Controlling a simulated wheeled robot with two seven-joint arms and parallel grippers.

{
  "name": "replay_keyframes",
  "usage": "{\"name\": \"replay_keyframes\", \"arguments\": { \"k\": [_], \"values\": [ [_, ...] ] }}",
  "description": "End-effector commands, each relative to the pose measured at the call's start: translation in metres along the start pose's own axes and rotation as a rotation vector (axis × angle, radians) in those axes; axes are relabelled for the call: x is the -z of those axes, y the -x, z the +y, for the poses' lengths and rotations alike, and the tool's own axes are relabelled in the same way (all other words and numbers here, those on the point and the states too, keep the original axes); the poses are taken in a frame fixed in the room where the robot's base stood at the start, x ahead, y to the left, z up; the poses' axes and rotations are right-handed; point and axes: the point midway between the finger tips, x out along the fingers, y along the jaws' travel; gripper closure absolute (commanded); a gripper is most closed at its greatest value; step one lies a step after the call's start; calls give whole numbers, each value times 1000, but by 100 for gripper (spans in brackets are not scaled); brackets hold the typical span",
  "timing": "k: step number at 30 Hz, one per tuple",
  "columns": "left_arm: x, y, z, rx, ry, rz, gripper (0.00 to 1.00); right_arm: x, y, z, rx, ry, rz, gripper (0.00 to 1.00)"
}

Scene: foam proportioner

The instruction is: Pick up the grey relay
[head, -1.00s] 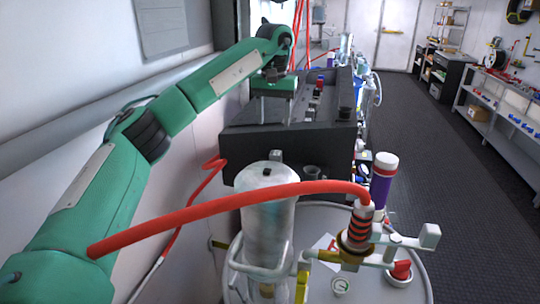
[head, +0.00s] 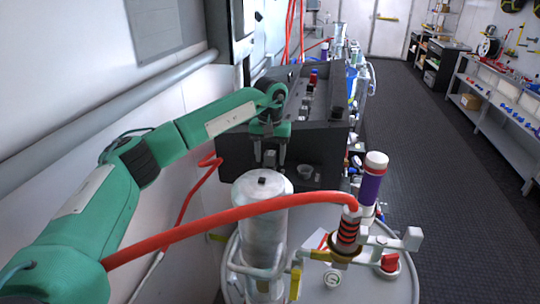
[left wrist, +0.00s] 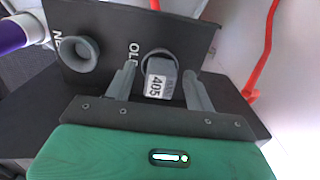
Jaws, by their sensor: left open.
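The grey relay (left wrist: 158,84) is a small block with a white "405" label. It sits in the round holder under the word "OLD" on the dark panel (left wrist: 110,22). In the head view the relay (head: 270,158) shows small at the panel's left part. My left gripper (head: 270,152) is open and points down, with a finger on either side of the relay. In the left wrist view the fingers (left wrist: 158,92) stand apart from the relay, with gaps on both sides. My right gripper is not in view.
An empty round holder (left wrist: 80,53) is beside the relay, near the "NEW" lettering. A pale cylinder (head: 263,225), a red hose (head: 200,226) and a purple-banded tube (head: 372,184) stand in front. The wall is close on the left. The floor at right is clear.

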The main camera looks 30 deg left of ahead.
Motion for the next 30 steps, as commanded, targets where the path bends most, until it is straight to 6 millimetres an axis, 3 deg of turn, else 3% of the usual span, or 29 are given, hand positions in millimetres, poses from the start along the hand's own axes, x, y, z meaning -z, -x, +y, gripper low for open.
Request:
{"name": "replay_keyframes", "arguments": {
  "k": [8, 15, 25, 30],
  "values": [
    [0, -2, 0, 0, 0, 1, 47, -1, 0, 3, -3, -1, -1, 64],
    [0, -2, 0, 0, 0, 1, 94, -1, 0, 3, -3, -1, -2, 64],
    [0, 0, 0, 0, 0, 2, 94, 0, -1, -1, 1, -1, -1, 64],
    [1, 11, 0, -2, 1, 5, 94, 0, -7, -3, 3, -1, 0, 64]
  ]
}}
